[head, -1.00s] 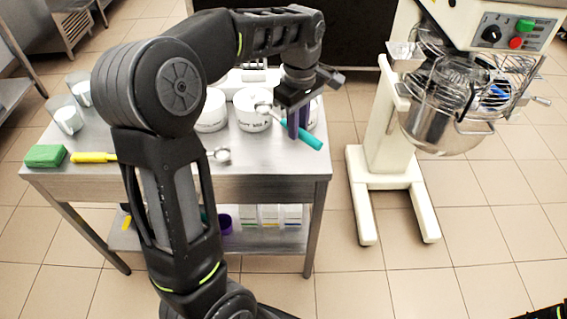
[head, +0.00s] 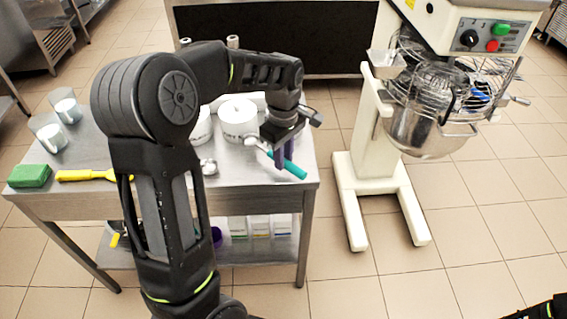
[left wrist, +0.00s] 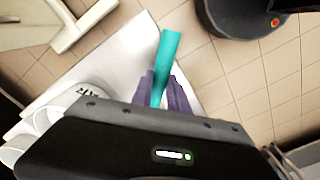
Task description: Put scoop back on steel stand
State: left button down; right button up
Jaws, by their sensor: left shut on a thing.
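My left gripper (head: 283,160) is shut on the teal handle of the scoop (head: 292,168), above the right part of the steel stand's top (head: 235,178). The scoop's pale head (head: 251,141) shows on the left side of the fingers, near a white tub. In the left wrist view the purple fingers (left wrist: 162,92) close around the teal handle (left wrist: 168,55), with the steel top behind it. I cannot tell whether the scoop touches the top. My right gripper is not in view.
White tubs (head: 238,120) stand behind the gripper. A mixer (head: 430,125) stands to the right. The top's front right is clear.

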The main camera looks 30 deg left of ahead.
pick_arm(q)
jog(key=shift+f, duration=1.35)
jog(key=shift+f, duration=0.1)
jog(key=shift+f, duration=0.15)
jog(key=c, duration=1.3)
grip_release()
jog(key=shift+r, duration=0.2)
notch_tip(320, 180, up, 12)
jog(key=shift+r, duration=0.1)
